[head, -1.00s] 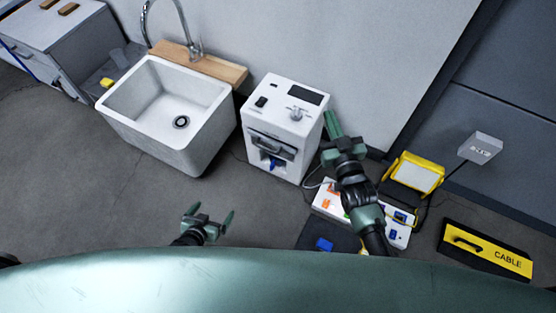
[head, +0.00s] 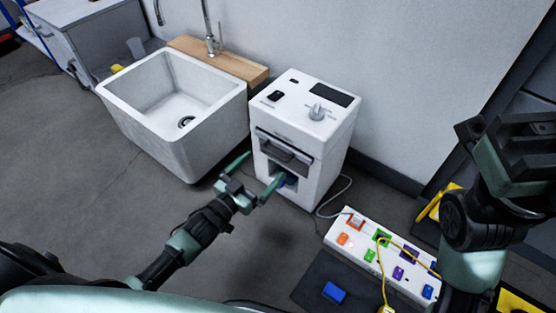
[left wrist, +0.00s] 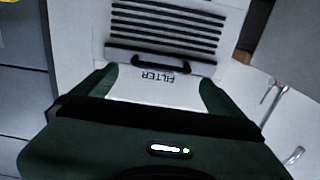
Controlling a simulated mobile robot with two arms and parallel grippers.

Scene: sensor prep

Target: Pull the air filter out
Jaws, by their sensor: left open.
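The white machine (head: 325,140) stands against the wall, with a dark handle or slot on its front and a blue part in the opening below. My left gripper (head: 263,170) is open close to the machine's lower front. In the wrist view its fingers lie either side of the panel; contact is unclear. My right gripper (head: 510,145) is at the far right, away from the machine; its jaws are unclear.
A white sink (head: 180,145) stands left of the machine. A white power strip (head: 335,235) with coloured switches and cables lies at right, beside a dark mat (head: 315,270) with a blue block (head: 334,293). The floor in front of the sink is clear.

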